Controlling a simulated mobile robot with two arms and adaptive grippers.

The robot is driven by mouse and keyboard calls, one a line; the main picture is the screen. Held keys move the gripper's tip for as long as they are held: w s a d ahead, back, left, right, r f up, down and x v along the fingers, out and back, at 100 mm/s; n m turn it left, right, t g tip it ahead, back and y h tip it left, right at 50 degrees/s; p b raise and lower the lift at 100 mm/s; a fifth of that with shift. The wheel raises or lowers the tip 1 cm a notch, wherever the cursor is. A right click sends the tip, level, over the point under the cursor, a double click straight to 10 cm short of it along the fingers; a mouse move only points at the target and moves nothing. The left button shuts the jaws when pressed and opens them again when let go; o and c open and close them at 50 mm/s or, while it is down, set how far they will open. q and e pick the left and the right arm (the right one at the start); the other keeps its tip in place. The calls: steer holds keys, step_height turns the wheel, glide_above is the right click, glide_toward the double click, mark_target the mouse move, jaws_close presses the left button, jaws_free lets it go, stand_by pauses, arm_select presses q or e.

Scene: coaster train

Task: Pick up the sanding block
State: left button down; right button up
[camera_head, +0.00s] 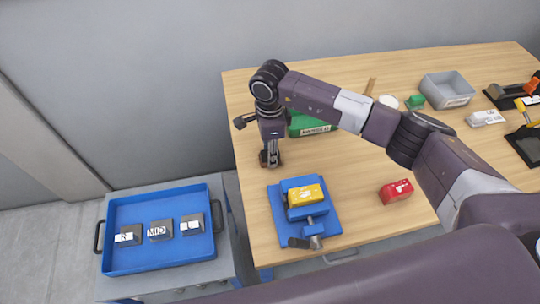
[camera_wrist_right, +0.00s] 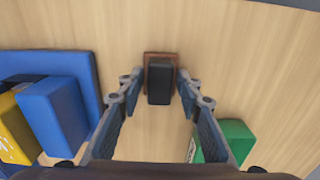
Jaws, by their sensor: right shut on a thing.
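The sanding block (camera_wrist_right: 160,82) is a small dark block on a reddish-brown base, seen between the fingertips in the right wrist view. My right gripper (camera_head: 269,160) points down at the left part of the wooden table, beyond the blue vise. It is shut on the sanding block, with one finger on each side; the fingers also show in the wrist view (camera_wrist_right: 160,88). In the head view the gripper mostly hides the block. I cannot tell whether the block touches the table. My left gripper is not in view.
A blue vise (camera_head: 326,222) holding a yellow block (camera_head: 305,195) stands nearer, and a green box (camera_head: 300,122) is close right of the gripper. A red block (camera_head: 396,191) and grey bin (camera_head: 447,88) lie right. A blue tray (camera_head: 118,208) holds labelled blocks.

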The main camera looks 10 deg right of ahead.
steer(key=shift+r, duration=0.15)
steer(key=shift+r+b, duration=0.35)
steer(key=shift+r, duration=0.25)
step_height(320, 180, up, 19)
steer(key=b, duration=0.5)
steer(key=shift+f, duration=0.2)
